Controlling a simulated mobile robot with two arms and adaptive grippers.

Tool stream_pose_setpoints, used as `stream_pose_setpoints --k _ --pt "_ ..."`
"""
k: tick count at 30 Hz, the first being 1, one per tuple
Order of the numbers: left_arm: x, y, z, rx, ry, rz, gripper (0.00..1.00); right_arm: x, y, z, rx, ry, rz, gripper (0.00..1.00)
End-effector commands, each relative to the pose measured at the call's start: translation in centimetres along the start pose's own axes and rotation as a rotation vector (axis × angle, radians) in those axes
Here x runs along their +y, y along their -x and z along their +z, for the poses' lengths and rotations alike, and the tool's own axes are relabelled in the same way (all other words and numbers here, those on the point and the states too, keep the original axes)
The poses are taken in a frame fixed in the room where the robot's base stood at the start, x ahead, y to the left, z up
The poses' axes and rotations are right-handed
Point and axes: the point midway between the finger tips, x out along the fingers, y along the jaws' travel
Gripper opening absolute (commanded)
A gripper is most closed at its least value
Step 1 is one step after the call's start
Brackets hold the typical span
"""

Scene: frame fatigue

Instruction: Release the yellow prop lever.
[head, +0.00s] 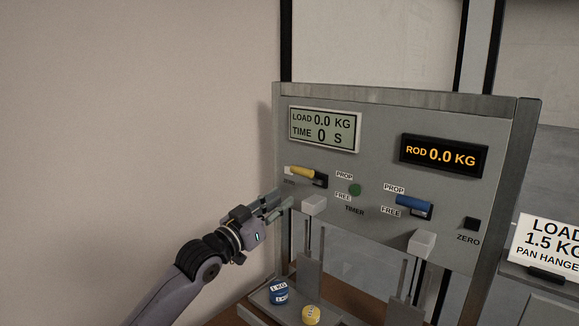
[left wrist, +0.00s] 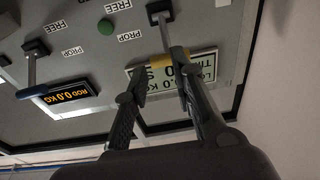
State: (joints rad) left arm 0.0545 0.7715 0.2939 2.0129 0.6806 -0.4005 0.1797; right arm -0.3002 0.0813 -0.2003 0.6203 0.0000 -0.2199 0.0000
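The yellow prop lever (head: 301,172) sticks out from its slot on the grey panel, under the load and time display, level with the upper PROP label. Its yellow handle also shows in the left wrist view (left wrist: 161,61), between the tips of my fingers as that camera sees them. My left gripper (head: 283,203) is open and empty. In the head view it is just below and left of the lever, apparently apart from it; the exact depth gap is hard to judge. My right gripper is not in view.
A blue lever (head: 409,202) is further right on the panel, with a green button (head: 355,190) between the levers. White blocks (head: 314,205) stick out below. A blue weight (head: 279,291) and a yellow weight (head: 311,314) stand at the base. Free room lies left of the panel.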

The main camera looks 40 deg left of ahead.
Motion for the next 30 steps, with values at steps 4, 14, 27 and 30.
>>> stream_pose_setpoints --k 4,14,27,30 --pt "-0.8 -0.5 -6.3 0.124 -0.005 0.019 0.11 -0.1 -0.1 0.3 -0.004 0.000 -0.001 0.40" --pt "-1.0 -0.5 -8.4 0.167 -0.003 0.025 0.00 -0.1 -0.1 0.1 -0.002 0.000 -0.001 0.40" --pt "-1.0 -3.8 -9.5 0.168 0.000 0.024 0.00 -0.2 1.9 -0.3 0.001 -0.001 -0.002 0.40" --pt "-0.9 -5.7 -9.8 0.168 0.000 0.025 0.00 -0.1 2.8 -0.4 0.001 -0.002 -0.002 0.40"
